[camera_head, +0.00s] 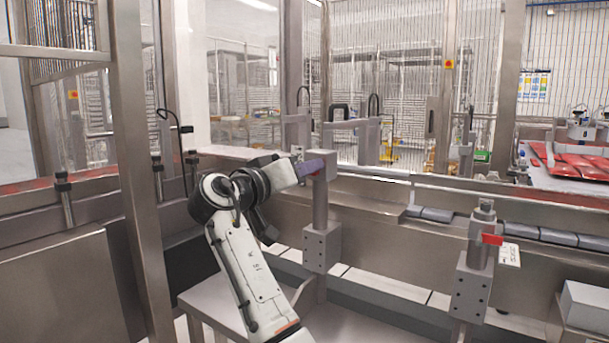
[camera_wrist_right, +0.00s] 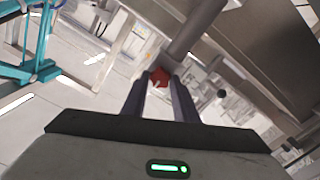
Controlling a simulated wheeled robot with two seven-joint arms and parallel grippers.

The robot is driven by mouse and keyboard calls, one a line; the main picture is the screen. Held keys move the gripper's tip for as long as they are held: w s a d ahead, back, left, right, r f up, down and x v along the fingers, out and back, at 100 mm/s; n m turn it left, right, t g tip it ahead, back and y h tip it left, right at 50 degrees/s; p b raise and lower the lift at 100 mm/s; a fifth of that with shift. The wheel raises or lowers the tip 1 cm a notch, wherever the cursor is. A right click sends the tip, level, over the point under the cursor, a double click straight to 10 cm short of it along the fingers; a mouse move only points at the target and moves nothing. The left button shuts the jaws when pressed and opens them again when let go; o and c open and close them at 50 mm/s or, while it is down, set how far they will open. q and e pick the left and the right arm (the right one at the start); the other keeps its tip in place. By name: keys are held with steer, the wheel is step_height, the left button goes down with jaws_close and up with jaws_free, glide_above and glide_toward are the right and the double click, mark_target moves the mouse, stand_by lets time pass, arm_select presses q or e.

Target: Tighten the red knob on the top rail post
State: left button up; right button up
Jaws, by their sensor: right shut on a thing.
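The red knob (camera_wrist_right: 158,77) shows in the right wrist view between the fingertips of my right gripper (camera_wrist_right: 160,82), beside a grey rail post (camera_wrist_right: 196,30). The fingers are shut on the knob. In the head view my right gripper (camera_head: 312,167) reaches the upper part of the left upright post (camera_head: 320,205), and the knob there is hidden behind the gripper. My left gripper is in neither view.
A second post (camera_head: 483,225) with a red handle (camera_head: 491,239) stands to the right. A steel conveyor frame (camera_head: 385,235) runs behind the posts. A tall steel frame column (camera_head: 140,180) stands to the left of my arm. Red packs (camera_head: 575,165) lie at the far right.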

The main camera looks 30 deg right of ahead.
steer(key=shift+f, duration=0.1)
stand_by(0.4)
steer(key=o, duration=1.1)
steer(key=shift+c, duration=0.2)
steer(key=v, duration=1)
steer(key=shift+a, duration=0.2)
